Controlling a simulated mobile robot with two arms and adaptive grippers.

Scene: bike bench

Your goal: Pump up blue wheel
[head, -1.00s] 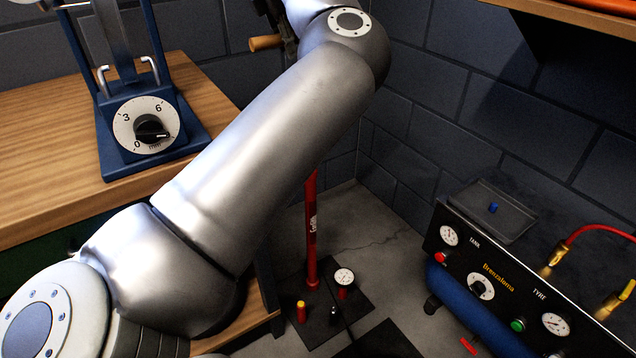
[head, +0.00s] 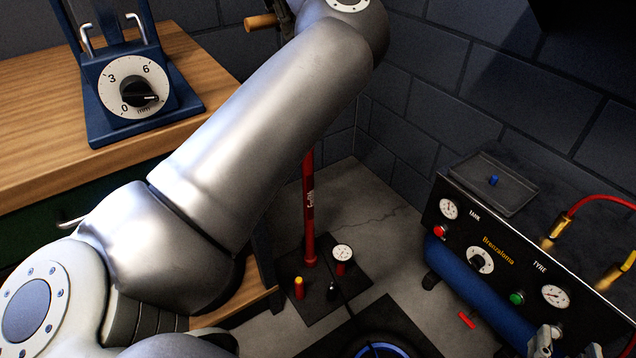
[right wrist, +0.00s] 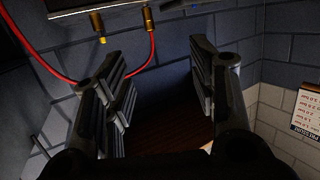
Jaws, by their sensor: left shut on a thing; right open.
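A floor pump with a red barrel (head: 309,215) stands on the floor in the head view, with a round gauge on its base. My left gripper (head: 284,20) is at the top edge, shut on the pump's wooden handle (head: 260,22); my arm hides part of the pump. A blue ring (head: 380,349), probably the blue wheel's rim, shows at the bottom edge, mostly cut off. My right gripper (head: 562,343) is at the bottom right, in front of the compressor. In the right wrist view it (right wrist: 160,85) is open, with nothing between its fingers.
A compressor (head: 497,262) with gauges and a red hose (head: 600,199) stands at the right. A wooden bench (head: 50,110) with a blue dial stand (head: 130,95) is at the left. A small red object (head: 466,320) lies on the floor. A pressure chart (right wrist: 307,113) hangs on the wall.

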